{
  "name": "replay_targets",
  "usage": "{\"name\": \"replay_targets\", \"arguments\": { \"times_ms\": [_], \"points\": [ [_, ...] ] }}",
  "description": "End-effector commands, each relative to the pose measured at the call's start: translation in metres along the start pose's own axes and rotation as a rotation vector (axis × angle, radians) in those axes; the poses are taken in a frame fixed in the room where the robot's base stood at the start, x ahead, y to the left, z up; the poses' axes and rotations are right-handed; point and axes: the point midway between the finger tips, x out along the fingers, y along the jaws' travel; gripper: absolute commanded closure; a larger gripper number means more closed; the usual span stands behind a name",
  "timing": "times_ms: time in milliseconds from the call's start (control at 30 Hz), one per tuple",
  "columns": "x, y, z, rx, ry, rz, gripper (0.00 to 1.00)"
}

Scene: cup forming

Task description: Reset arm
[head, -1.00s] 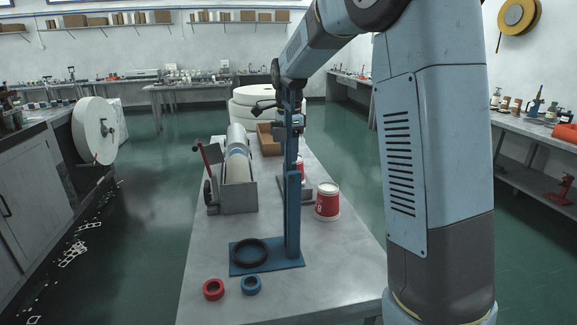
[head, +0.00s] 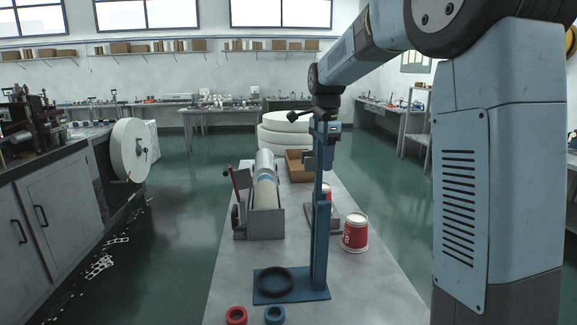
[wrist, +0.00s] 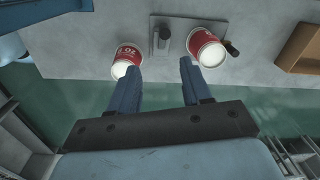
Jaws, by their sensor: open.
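My gripper (wrist: 160,85) shows in the wrist view with its two blue fingers spread apart and nothing between them. In the head view my arm reaches out over the table, and the gripper end is partly hidden behind the blue stand (head: 320,235). A red and white cup (head: 355,233) stands on the table right of the stand. A second red and white cup is mostly hidden behind the stand's post. The wrist view shows both cups, one near the left fingertip (wrist: 127,58) and one beyond the right fingertip (wrist: 206,47), both apart from the fingers as far as I can tell.
On the table (head: 235,275) stand a roller device (head: 264,200) with a red-handled lever, a brown box (head: 297,165), a red ring (head: 236,315) and a blue ring (head: 274,314). A black ring (head: 275,281) lies on the stand's base. Stacked white rolls (head: 283,135) stand behind the table.

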Motion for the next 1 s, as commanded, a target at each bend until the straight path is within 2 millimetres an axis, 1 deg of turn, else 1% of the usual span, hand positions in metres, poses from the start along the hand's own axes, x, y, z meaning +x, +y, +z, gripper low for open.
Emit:
{"name": "replay_targets", "arguments": {
  "times_ms": [33,200,467,767,1000],
  "points": [
    [-0.006,0.011,-0.004,-0.036,0.000,-0.018,0.52],
    [-0.021,0.052,-0.017,-0.225,0.015,-0.087,0.52],
    [-0.034,0.115,-0.025,-0.491,0.064,-0.175,0.52],
    [-0.037,0.189,-0.019,-0.765,0.144,-0.250,0.52],
    [-0.028,0.247,-0.007,-0.975,0.229,-0.288,0.52]
  ]
}}
